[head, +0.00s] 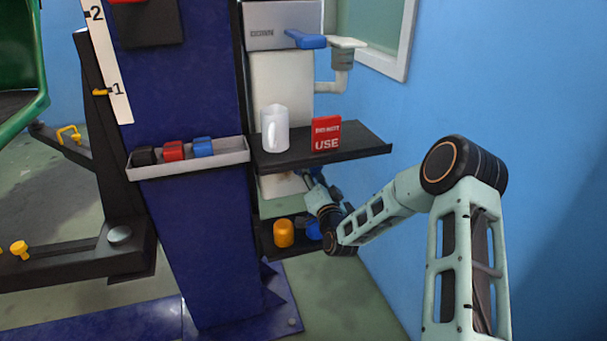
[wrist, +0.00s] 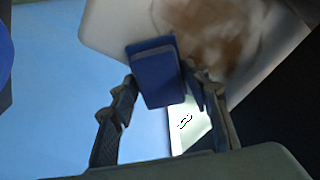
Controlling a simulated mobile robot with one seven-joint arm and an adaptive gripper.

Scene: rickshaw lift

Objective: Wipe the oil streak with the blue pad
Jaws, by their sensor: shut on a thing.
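The blue pad (wrist: 155,72) is held between the two fingers of my gripper (wrist: 160,88) in the wrist view. The oil streak (wrist: 208,28) is a brown smear on a white panel (wrist: 105,25), just right of the pad in that view. The pad overlaps the panel's edge in the picture; I cannot tell whether it touches. In the head view my gripper (head: 310,182) is below the upper dark shelf, close to the white panel (head: 283,186), where a small brown patch shows. The pad cannot be made out clearly there, partly hidden by shelf and arm.
A lower shelf holds an orange cylinder (head: 283,233) and a blue object (head: 313,230). A blue column stands left; the blue wall (head: 540,90) bounds the right.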

